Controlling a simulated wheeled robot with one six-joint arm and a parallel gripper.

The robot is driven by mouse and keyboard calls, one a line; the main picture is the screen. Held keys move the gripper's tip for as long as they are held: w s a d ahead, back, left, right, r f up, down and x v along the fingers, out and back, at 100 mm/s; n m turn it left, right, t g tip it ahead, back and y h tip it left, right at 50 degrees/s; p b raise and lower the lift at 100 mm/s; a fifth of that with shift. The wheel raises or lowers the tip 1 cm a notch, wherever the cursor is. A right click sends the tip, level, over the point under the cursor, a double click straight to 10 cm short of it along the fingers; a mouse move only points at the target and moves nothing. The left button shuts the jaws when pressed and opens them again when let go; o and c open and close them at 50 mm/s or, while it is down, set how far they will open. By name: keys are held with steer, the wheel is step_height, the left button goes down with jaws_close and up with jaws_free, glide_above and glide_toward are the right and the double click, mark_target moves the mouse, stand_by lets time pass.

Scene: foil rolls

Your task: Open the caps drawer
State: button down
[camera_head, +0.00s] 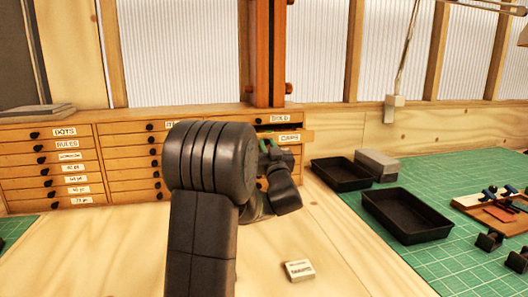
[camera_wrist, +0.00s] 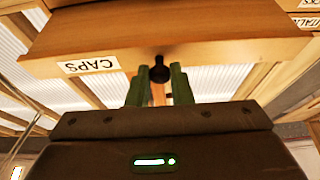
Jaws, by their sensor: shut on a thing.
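The caps drawer (camera_head: 303,135) is in the right column of the wooden cabinet, below the top drawer. Its front stands out from the cabinet, with a dark gap showing above it, so it is partly open. In the wrist view, the drawer front (camera_wrist: 210,42) carries an inverted CAPS label (camera_wrist: 92,65) and a dark knob (camera_wrist: 159,73). My gripper (camera_wrist: 160,78) has its green fingers on either side of the knob and is shut on it. In the head view, my gripper (camera_head: 268,146) is mostly hidden by my arm.
Other labelled drawers (camera_head: 65,158) are closed on the left. A small white labelled block (camera_head: 298,270) lies on the bench. Two black trays (camera_head: 405,216) (camera_head: 341,174) and a grey box (camera_head: 377,164) are at right. Bare bench lies in front of the cabinet.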

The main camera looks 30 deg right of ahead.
steer(key=shift+s+a, duration=0.2)
steer(key=shift+s, duration=0.65)
steer(key=c, duration=1.3)
jaws_free()
steer(key=shift+s+f+b, duration=0.2)
steer(key=shift+s+b, duration=0.05)
steer(key=shift+b, duration=0.05)
steer(key=b+v, duration=0.2)
steer(key=v, duration=1.1)
steer(key=shift+a, duration=0.15)
steer(key=shift+w, duration=0.1)
